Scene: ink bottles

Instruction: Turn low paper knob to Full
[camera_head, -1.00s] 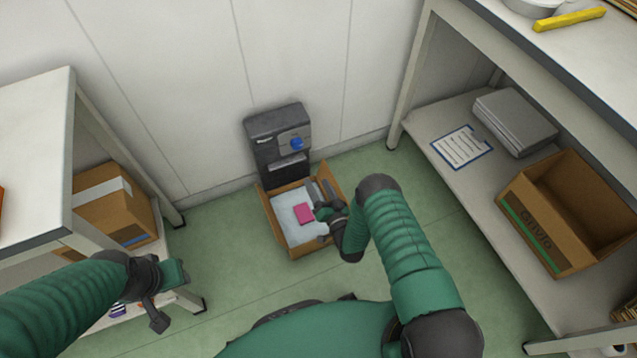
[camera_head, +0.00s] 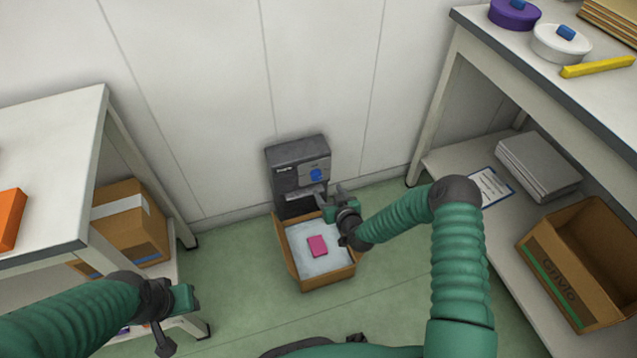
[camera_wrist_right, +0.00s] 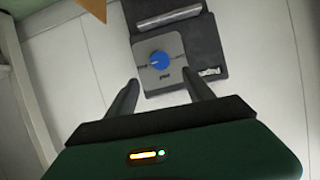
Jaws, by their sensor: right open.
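The blue round knob (camera_head: 316,174) sits on a grey plate on the front of a dark dispenser box (camera_head: 284,156) against the wall. In the right wrist view the knob (camera_wrist_right: 159,60) lies ahead of my right gripper (camera_wrist_right: 161,90), between the lines of its two spread fingers and apart from them. Small labels surround the knob, too small to read surely; a small pale mark shows near its left side. In the head view my right gripper (camera_head: 322,195) is just below the knob. My left gripper (camera_head: 168,318) is low at the left, away from the dispenser; its jaw opening is unclear.
A cardboard box (camera_head: 342,276) with white lining and a pink block (camera_head: 317,246) stands on the floor below the dispenser. A shelf with another carton (camera_head: 549,268) is at right. A table (camera_head: 62,185) is at left. Green floor between is free.

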